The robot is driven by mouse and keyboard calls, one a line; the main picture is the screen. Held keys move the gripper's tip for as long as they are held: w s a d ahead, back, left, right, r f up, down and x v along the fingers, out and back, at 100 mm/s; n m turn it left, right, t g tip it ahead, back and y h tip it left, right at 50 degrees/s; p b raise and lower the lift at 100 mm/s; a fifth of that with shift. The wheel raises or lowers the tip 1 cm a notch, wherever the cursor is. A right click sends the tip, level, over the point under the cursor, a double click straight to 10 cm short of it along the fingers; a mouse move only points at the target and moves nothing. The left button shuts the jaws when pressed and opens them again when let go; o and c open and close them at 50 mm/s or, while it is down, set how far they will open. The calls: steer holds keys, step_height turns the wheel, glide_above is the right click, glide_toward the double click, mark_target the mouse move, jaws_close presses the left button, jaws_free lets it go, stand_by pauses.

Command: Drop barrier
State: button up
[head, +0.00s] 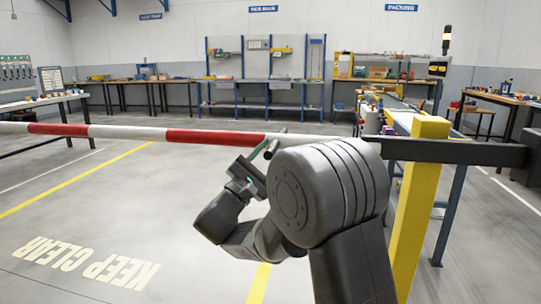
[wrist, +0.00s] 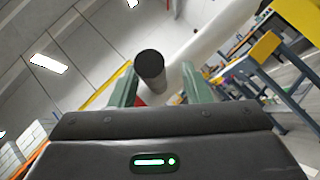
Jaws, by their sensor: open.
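The barrier is a red-and-white striped pole (head: 120,132) lying about level across the head view. Its dark beam (head: 455,151) meets a yellow post (head: 412,210) at the right. My gripper (head: 264,152) is at the pole, near the right end of its striped part, partly covered by my own arm. In the wrist view, a dark round peg (wrist: 149,65), apparently the barrier's handle, points towards the camera between the open green fingers of my gripper (wrist: 158,85). A gap shows beside the peg. The white pole (wrist: 218,28) passes behind it.
Yellow floor lines (head: 75,183) and the words KEEP CLEAR (head: 85,262) mark open floor on the left. Workbenches (head: 265,85) line the back wall. A blue-legged bench (head: 452,205) stands behind the post.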

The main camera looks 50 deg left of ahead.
steer(key=p+v, duration=0.1)
steer(key=v, duration=1.2)
steer(key=shift+s+f+p, duration=0.2)
steer(key=shift+s+p, duration=0.05)
steer(key=shift+p, duration=0.15)
steer(key=b+x, duration=0.2)
steer(key=x, duration=1.1)
steer(key=shift+w+r, duration=0.25)
steer(key=shift+w, duration=0.05)
steer(key=shift+w+r, duration=0.15)
steer(key=shift+r, duration=0.15)
